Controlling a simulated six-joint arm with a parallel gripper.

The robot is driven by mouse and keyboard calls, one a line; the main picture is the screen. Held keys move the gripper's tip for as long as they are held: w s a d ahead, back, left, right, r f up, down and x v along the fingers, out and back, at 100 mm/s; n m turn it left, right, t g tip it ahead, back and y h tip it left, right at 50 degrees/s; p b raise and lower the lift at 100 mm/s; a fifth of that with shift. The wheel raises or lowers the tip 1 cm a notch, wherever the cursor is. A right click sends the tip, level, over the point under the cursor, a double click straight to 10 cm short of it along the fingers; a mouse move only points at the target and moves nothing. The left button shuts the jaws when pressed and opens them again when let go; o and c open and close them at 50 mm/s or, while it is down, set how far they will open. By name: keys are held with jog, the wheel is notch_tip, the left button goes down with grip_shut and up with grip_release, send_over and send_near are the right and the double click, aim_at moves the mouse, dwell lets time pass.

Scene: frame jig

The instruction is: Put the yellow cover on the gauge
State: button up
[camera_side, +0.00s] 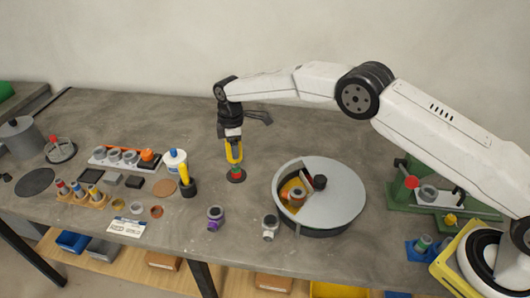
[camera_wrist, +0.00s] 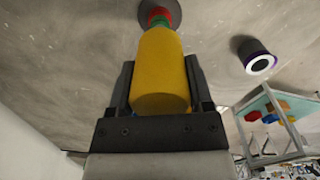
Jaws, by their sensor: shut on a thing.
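My gripper (camera_wrist: 160,85) is shut on a yellow cylindrical piece (camera_wrist: 160,75), seemingly the cover; it also shows upright in the side view (camera_side: 234,153). At its far end are green and red parts (camera_wrist: 158,18), seemingly the gauge, over a dark round disc (camera_side: 236,178) on the table. I cannot tell whether the yellow piece only touches these parts or is seated around them. My gripper (camera_side: 233,143) points down and stands over the disc.
A round grey drum (camera_side: 340,195) with an open sector stands to the right. A white bottle (camera_side: 175,162) and a yellow-and-black upright piece (camera_side: 188,182) stand close on the left. A purple-banded piece (camera_side: 215,217) is in front. Bare table lies behind.

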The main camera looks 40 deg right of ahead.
aim_at(235, 164)
jog(key=shift+f, duration=3.1)
jog(key=shift+f, duration=0.3)
jog(key=shift+f, duration=0.1)
dwell(0.4)
jog(key=o, duration=1.2)
jog(key=shift+r, duration=0.25)
jog(key=shift+r, duration=0.5)
jog(key=shift+r, duration=0.15)
